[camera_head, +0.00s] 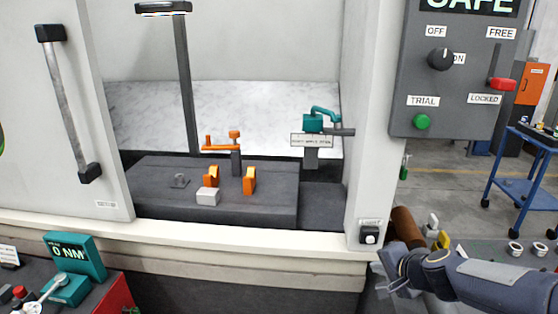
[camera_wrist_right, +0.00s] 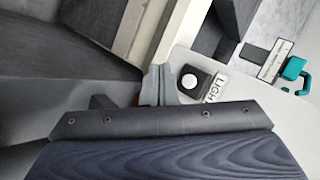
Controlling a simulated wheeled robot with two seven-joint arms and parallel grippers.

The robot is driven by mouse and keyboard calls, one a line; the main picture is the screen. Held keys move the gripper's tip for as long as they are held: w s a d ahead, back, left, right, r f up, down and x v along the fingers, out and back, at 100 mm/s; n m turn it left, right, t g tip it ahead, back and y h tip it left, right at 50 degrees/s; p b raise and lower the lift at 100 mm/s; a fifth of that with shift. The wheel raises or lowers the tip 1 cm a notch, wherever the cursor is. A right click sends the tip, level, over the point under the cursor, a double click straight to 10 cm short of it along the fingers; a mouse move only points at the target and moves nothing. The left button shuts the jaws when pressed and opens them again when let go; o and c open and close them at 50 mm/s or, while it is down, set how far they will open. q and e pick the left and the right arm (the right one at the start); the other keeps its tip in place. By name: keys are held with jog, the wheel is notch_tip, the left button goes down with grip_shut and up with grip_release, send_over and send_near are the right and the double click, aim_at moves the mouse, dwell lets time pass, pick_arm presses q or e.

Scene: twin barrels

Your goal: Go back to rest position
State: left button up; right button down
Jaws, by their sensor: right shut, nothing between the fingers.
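My right gripper (camera_head: 382,274) is at the lower right of the head view, just below the light switch (camera_head: 369,236) on the white frame post of the machine. In the right wrist view my gripper's fingers (camera_wrist_right: 158,84) are together with nothing between them. The light switch (camera_wrist_right: 192,82), a black box with a round white button, shows right beside the fingertips there. I cannot tell whether they touch it. My left gripper is in neither view.
The machine's open bay holds a dark block (camera_head: 150,205) with orange clamps (camera_head: 249,180). A grey control panel (camera_head: 455,75) hangs at upper right. A teal torque display (camera_head: 75,256) stands at lower left. A blue cart (camera_head: 525,180) stands on the floor at right.

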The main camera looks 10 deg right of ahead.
jog(key=s+a+r+n+y, duration=0.2)
jog(key=s+a+r+n, duration=0.2)
jog(key=s+a, duration=0.15)
jog(key=s+a+f+n+g, duration=0.1)
jog(key=s+a+n+g, duration=0.1)
jog(key=s, duration=0.8)
jog(key=s+a+f+n+g, duration=0.1)
jog(key=s+a+n+g, duration=0.1)
jog(key=s+n, duration=0.3)
jog(key=s+a, duration=0.1)
jog(key=s, duration=0.3)
jog(key=shift+s+n, duration=0.3)
jog(key=shift+s, duration=0.1)
